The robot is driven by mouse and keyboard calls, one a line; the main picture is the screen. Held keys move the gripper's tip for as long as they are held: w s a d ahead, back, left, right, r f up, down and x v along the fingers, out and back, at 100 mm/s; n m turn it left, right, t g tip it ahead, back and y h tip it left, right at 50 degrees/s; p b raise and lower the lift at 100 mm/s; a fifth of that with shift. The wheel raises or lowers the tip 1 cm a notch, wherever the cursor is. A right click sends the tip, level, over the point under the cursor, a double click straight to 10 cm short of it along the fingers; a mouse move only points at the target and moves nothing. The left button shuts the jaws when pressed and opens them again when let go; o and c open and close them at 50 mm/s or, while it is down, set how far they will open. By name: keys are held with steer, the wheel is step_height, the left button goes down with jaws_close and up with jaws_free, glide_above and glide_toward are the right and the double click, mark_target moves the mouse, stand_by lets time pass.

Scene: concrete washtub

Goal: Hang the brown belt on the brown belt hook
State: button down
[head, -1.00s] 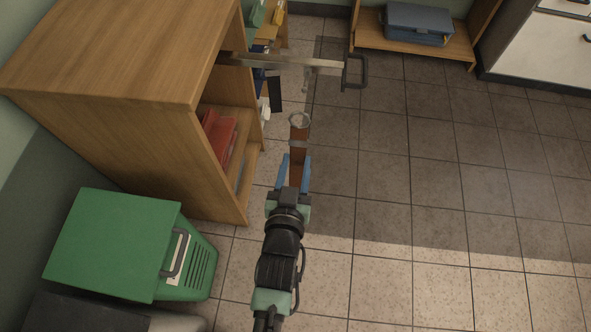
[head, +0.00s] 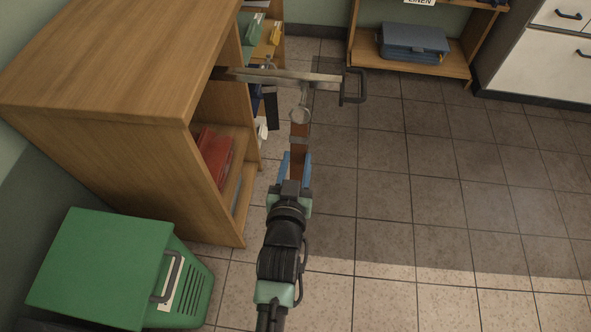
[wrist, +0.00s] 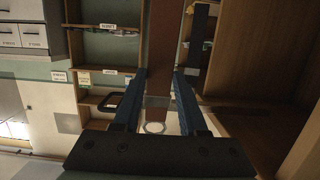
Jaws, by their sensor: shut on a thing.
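The brown belt (head: 299,134) is between the blue fingers of my gripper (head: 296,160), which is shut on it. The belt's pale round ring (head: 300,115) sticks out beyond the fingers. A pale bar (head: 285,77) juts right from the wooden cabinet, and a small hook (head: 304,94) hangs under it. The ring overlaps the hook's lower end in the head view; whether they touch I cannot tell. The wrist view shows the belt (wrist: 159,55) as a brown strip between my gripper's fingers (wrist: 160,85), with the ring (wrist: 155,127) close to the gripper body.
The wooden cabinet (head: 100,60) stands close on the left, with red items (head: 215,155) on its shelf. A dark strip (head: 270,108) hangs left of the ring. A green box (head: 100,265) sits at lower left. The tiled floor on the right is clear.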

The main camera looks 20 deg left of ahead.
mark_target(298, 156)
steer(key=shift+r+b+x, duration=0.2)
steer(key=shift+b+x, duration=1)
steer(key=shift+x, duration=0.65)
steer(key=shift+w+a+f+b, duration=0.15)
steer(key=shift+w+f+b, duration=0.25)
steer(key=shift+w+b, duration=0.15)
steer(key=shift+c, duration=1.8)
jaws_free()
steer(key=shift+s, duration=0.1)
steer(key=p+v, duration=0.4)
steer(key=v, duration=0.8)
steer(key=shift+s, duration=0.3)
steer(key=shift+r, duration=0.1)
